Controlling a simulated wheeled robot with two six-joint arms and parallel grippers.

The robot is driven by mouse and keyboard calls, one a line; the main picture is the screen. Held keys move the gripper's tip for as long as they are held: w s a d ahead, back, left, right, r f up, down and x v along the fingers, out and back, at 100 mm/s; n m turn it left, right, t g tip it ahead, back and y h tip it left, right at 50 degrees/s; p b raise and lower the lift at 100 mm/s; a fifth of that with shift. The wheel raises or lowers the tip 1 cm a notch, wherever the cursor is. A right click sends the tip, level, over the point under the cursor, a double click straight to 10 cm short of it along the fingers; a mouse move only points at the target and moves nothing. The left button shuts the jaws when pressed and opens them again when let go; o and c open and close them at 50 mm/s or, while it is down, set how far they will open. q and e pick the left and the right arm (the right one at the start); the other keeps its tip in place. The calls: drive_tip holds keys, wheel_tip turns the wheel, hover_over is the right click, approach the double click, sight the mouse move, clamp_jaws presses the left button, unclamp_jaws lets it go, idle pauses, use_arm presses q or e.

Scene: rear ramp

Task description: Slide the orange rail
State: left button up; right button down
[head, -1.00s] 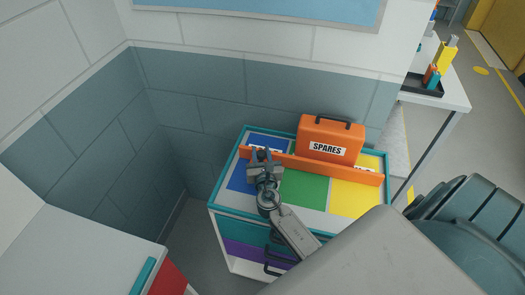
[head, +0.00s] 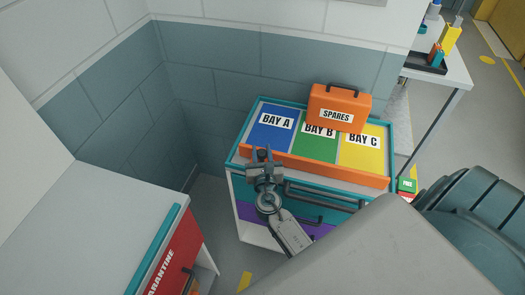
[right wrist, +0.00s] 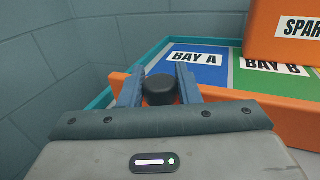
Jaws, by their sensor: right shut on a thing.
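The orange rail (head: 335,171) lies along the front edge of the cabinet top (head: 240,140), in front of the blue, green and yellow bays. It also shows in the right wrist view (right wrist: 287,122). My right gripper (head: 261,154) is at the rail's left end. In the right wrist view its two blue-grey fingers (right wrist: 158,80) are shut on a round black knob (right wrist: 161,92) at the rail. The orange SPARES case (head: 339,107) stands at the back, over the rear of Bay B and Bay C, apart from the rail. My left gripper is not in view.
A teal-edged cabinet marked QUARANTINE in part (head: 168,262) stands at the left front. Block walls (head: 215,90) close off the back and left. A white table (head: 440,75) with a black tray stands at the right. A teal bin (head: 470,215) is at the lower right.

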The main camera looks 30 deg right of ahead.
drive_tip(key=shift+a+f, duration=0.1)
drive_tip(key=shift+f, duration=0.05)
drive_tip(key=c, duration=1.1)
unclamp_jaws()
drive_tip(key=shift+s, duration=0.1)
drive_tip(key=shift+c, duration=0.2)
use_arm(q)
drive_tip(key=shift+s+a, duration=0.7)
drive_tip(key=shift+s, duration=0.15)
use_arm(e)
drive_tip(key=shift+o, duration=0.2)
drive_tip(key=shift+s+a+r, duration=0.15)
drive_tip(key=shift+a+r, duration=0.05)
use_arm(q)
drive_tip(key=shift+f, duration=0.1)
use_arm(e)
drive_tip(key=shift+s+f, duration=0.2)
drive_tip(key=shift+s, duration=0.05)
use_arm(q)
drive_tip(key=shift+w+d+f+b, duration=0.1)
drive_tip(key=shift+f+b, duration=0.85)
drive_tip(key=shift+b, duration=0.05)
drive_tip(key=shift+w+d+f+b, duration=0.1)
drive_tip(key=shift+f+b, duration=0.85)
drive_tip(key=shift+b, duration=0.05)
use_arm(e)
drive_tip(key=v, duration=1)
drive_tip(key=shift+s+a+r, duration=0.15)
drive_tip(key=shift+r, duration=0.05)
